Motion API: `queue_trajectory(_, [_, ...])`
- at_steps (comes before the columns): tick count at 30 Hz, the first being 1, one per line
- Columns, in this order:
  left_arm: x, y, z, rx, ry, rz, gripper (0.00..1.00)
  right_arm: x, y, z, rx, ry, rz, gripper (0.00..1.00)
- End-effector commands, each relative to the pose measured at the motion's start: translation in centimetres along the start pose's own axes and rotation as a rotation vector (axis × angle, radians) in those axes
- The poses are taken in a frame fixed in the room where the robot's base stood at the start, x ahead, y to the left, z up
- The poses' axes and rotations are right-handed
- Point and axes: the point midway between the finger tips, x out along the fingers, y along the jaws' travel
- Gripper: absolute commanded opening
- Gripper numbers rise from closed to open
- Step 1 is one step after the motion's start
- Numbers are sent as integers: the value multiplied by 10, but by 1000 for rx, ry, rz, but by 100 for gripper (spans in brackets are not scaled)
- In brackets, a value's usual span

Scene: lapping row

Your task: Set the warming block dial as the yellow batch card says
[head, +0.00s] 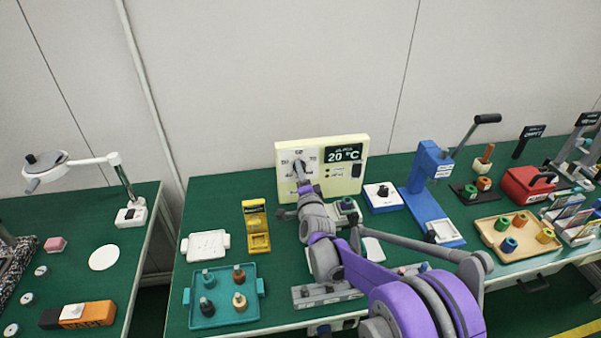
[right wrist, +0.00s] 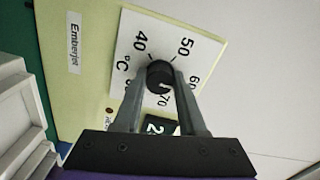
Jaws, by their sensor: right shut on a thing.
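The cream warming block (head: 345,180) stands upright at the back of the green table. Its display (head: 344,153) reads 20 °C. In the right wrist view its black dial knob (right wrist: 160,74) sits on a white scale plate (right wrist: 185,45) with 40, 50, 60 and 70 legible. I cannot tell clearly where the knob points. My right gripper (right wrist: 161,80) is shut on the knob, one finger on each side; in the head view it (head: 303,185) reaches the dial from the front. A yellow stand (head: 256,226) with a dark label is left of the block; its text is too small to read. My left gripper is not in view.
A white tray (head: 205,246) and a teal tray (head: 222,315) with several pegs lie at the left. A blue press (head: 425,190) and a white-topped blue box (head: 383,197) stand to the right. A wooden tray (head: 518,250) and a red box (head: 525,186) are farther right.

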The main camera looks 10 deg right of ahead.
Motion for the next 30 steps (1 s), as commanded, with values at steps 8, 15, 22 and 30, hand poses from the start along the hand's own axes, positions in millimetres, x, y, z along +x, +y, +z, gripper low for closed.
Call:
queue_trajectory(8, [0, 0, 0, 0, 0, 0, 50, 0, 1, 0, 21, -1, 1, 0])
queue_trajectory(15, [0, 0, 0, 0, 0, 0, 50, 0, 1, 0, 21, -1, 1, 0])
queue_trajectory(22, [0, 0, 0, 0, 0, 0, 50, 0, 0, 0, 20, 0, 1, 70])
queue_trajectory(30, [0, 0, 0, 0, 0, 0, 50, -2, 0, 0, 20, 0, 0, 70])
